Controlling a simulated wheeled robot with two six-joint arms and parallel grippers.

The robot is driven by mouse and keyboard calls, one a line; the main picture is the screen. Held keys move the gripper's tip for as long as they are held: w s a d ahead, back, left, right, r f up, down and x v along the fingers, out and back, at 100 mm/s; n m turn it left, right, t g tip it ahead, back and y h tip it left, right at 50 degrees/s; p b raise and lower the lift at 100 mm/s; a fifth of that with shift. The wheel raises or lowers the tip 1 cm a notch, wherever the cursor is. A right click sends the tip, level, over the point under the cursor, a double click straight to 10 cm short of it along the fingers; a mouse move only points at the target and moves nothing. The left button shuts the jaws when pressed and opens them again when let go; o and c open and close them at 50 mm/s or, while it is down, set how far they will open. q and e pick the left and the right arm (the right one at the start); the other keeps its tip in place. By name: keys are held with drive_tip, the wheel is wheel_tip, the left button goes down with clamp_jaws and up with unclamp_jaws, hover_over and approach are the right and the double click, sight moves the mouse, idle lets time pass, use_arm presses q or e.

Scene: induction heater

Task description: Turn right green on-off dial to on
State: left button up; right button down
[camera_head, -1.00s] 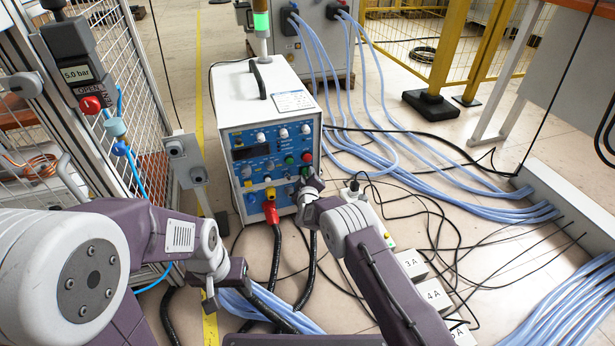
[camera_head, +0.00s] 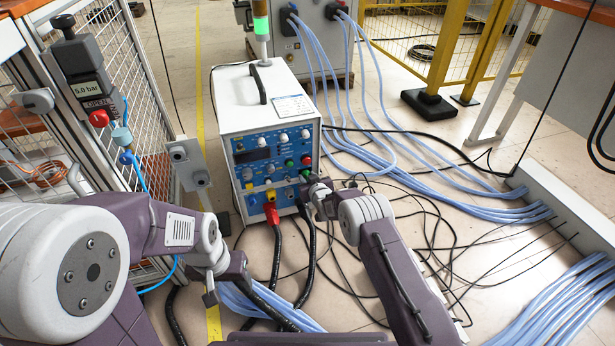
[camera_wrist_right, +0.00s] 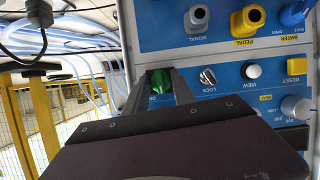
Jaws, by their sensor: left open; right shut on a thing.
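The white heater unit (camera_head: 235,100) has a blue front panel (camera_head: 237,172) with several dials and buttons. In the right wrist view the panel (camera_wrist_right: 222,72) appears turned about. The green on-off dial (camera_wrist_right: 159,82) is between the two fingers of my right gripper (camera_wrist_right: 158,88), which is shut on it. The "ON" lettering beside it is partly covered. In the head view my right gripper (camera_head: 308,182) is at the panel's lower right and hides most of the dial. My left gripper (camera_head: 210,292) is open and empty, low and in front of the unit.
A red connector (camera_head: 271,213) with a black cable sits at the unit's lower front. Pale blue hoses (camera_head: 440,178) and black cables lie on the floor at the right.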

drive_tip(key=shift+w+d+f+m+g+y+b, duration=0.1)
drive_tip(key=shift+m+y+b, duration=0.1)
drive_tip(key=shift+m+y, duration=0.75)
drive_tip(key=shift+s+d+m+g+y+b, duration=0.1)
drive_tip(key=shift+m+y+b, duration=0.15)
drive_tip(key=shift+m+y, duration=0.7)
drive_tip(key=shift+w+d+f+m+g+y+b, duration=0.15)
drive_tip(key=shift+m+y, duration=0.25)
drive_tip(key=shift+m, duration=1.1)
drive_tip(key=shift+a+r, duration=0.1)
drive_tip(key=shift+r, duration=0.05)
drive_tip(key=c, duration=1.1)
unclamp_jaws()
